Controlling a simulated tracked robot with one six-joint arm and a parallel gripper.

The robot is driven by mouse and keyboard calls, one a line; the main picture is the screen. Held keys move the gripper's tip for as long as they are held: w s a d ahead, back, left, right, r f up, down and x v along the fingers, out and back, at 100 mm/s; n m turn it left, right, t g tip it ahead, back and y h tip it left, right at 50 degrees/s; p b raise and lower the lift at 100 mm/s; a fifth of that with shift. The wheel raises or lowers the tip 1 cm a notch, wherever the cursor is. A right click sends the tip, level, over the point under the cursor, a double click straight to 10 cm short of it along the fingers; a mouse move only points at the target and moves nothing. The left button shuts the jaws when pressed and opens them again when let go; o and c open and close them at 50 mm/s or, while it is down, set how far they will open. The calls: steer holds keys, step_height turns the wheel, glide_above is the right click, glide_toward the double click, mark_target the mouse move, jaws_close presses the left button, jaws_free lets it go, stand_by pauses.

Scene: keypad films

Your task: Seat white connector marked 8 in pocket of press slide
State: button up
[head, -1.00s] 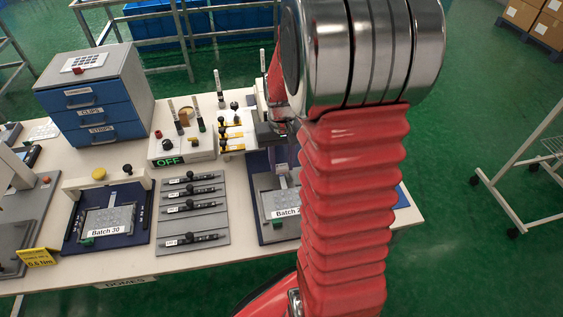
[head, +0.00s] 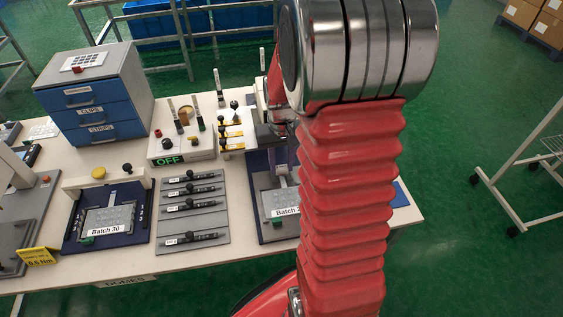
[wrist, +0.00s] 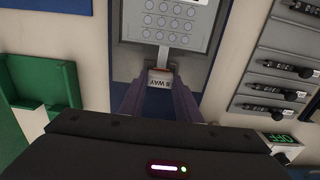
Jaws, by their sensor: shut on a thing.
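A small white connector marked 8 WAY (wrist: 158,80) sits between the fingertips of my gripper (wrist: 160,74) in the wrist view. The gripper is shut on it. Just beyond the connector, the narrow tail (wrist: 163,55) of a keypad film (wrist: 170,18) points toward it. I cannot tell whether connector and tail touch. The film lies on the grey right-hand fixture (wrist: 125,55), also partly visible in the head view (head: 263,205). The press slide and its pocket cannot be made out clearly around the fingers. My arm hides most of the gripper in the head view.
A green tray (wrist: 66,82) lies left in the wrist view. A grey rack (head: 168,222) of dark tools and a box reading OFF (head: 200,153) stand beside the fixture. The Batch 30 fixture (head: 140,225) and blue drawers (head: 123,107) stand farther left.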

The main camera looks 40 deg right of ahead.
mark_target(281, 167)
steer(key=shift+f, duration=0.7)
steer(key=o, duration=1.1)
step_height(281, 167, up, 14)
steer(key=shift+f, duration=0.15)
steer(key=shift+w, duration=0.1)
stand_by(0.8)
steer(key=s+a+r+n+t, duration=0.2)
steer(key=s+a+r, duration=0.2)
steer(key=a, duration=0.6)
steer(key=s+a+r+n+t, duration=0.3)
steer(key=s+a, duration=0.5)
steer(key=a, duration=0.2)
steer(key=shift+r+t, duration=0.3)
steer(key=shift+r, duration=0.1)
